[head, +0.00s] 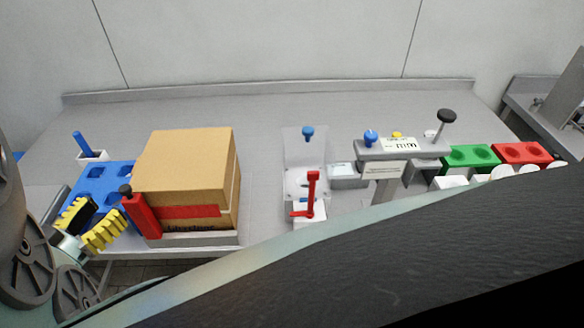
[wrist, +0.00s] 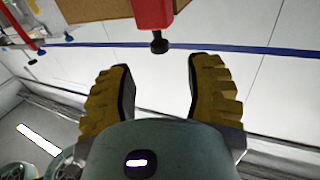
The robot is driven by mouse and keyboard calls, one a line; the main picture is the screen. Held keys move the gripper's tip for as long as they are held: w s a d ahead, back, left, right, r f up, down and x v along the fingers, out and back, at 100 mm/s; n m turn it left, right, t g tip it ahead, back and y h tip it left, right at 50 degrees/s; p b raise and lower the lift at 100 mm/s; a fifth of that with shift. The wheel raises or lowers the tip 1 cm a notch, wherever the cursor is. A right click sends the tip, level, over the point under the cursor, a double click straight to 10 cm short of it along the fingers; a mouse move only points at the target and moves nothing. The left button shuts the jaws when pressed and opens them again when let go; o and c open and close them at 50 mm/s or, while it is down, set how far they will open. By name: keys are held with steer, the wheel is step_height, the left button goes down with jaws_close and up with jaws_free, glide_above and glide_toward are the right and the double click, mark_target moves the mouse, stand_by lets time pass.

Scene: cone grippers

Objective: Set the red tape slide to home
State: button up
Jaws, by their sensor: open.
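The red tape slide (head: 142,215) is a red block with a black knob (head: 125,190), at the left front corner of a cardboard box (head: 187,165). In the wrist view the red slide (wrist: 152,14) comes in from the top edge, with its black knob (wrist: 159,45) pointing toward my gripper. My gripper (head: 104,214) has yellow ribbed fingers and is just left of the slide. In the wrist view my gripper (wrist: 160,68) is open and empty, its fingers apart on either side of the knob's line. The knob appears just beyond the fingertips.
A blue tray (head: 101,184) lies behind my gripper. A red strip (head: 190,211) runs along the box front. Right of it stand a red lever (head: 312,188), a grey fixture with knobs (head: 403,149), and green (head: 470,157) and red (head: 522,152) bins. The bench behind is clear.

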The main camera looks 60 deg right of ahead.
mark_target(121, 192)
steer(key=p+x, duration=0.1)
steer(key=x, duration=0.5)
steer(key=shift+d, duration=0.15)
jaws_close()
stand_by(0.4)
